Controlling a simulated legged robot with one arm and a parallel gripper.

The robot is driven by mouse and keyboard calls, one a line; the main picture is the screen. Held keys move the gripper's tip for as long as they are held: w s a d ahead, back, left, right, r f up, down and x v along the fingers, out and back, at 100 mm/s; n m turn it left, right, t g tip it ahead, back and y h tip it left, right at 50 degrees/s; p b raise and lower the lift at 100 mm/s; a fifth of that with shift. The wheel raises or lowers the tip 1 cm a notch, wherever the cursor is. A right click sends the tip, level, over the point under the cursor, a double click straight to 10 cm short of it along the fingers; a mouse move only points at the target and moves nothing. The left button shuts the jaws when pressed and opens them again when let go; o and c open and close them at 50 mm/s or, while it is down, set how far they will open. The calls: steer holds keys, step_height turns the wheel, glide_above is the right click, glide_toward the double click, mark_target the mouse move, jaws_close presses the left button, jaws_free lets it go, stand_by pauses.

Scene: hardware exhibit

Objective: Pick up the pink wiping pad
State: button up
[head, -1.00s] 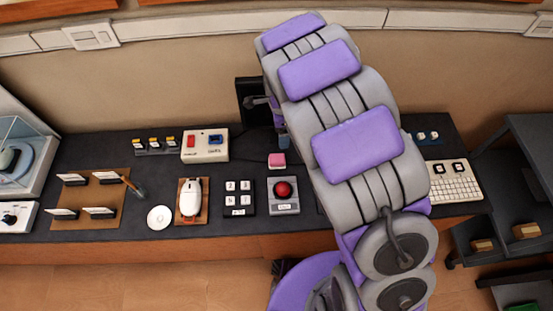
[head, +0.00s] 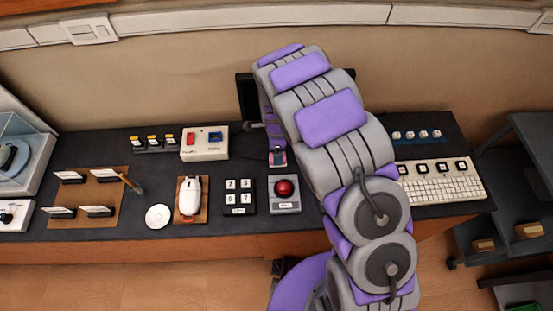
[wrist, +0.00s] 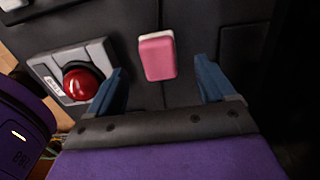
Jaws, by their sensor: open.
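The pink wiping pad (wrist: 157,58) has a pale strip along its far edge and lies on the dark counter. In the wrist view it sits ahead of and between the two blue fingers of my gripper (wrist: 159,68). The fingers are spread, with a gap on both sides of the pad, and nothing is held. In the head view my gripper (head: 276,147) is over the pad's spot, and only a bit of pink (head: 279,158) shows there. How high the fingertips are above the counter is hard to tell.
A red button on a grey box (head: 284,188) stands just in front of the pad; it also shows at left in the wrist view (wrist: 80,80). A white-key pad (head: 239,196) is left of it. A dark screen (head: 247,97) stands behind my gripper. A keyboard (head: 440,182) is at right.

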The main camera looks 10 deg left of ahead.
steer(key=shift+d+f, duration=0.2)
steer(key=shift+f, duration=0.2)
step_height(320, 180, down, 5)
steer(key=shift+r+b, duration=0.15)
steer(key=shift+b, duration=0.5)
steer(key=shift+a, duration=0.1)
steer(key=shift+d+r, duration=0.1)
steer(key=shift+d, duration=0.1)
steer(key=c, duration=0.6)
steer(key=shift+a, duration=0.1)
steer(key=c, duration=0.6)
steer(key=shift+r, duration=0.1)
step_height(320, 180, up, 10)
steer(key=shift+f+p, duration=0.1)
steer(key=shift+p, duration=0.8)
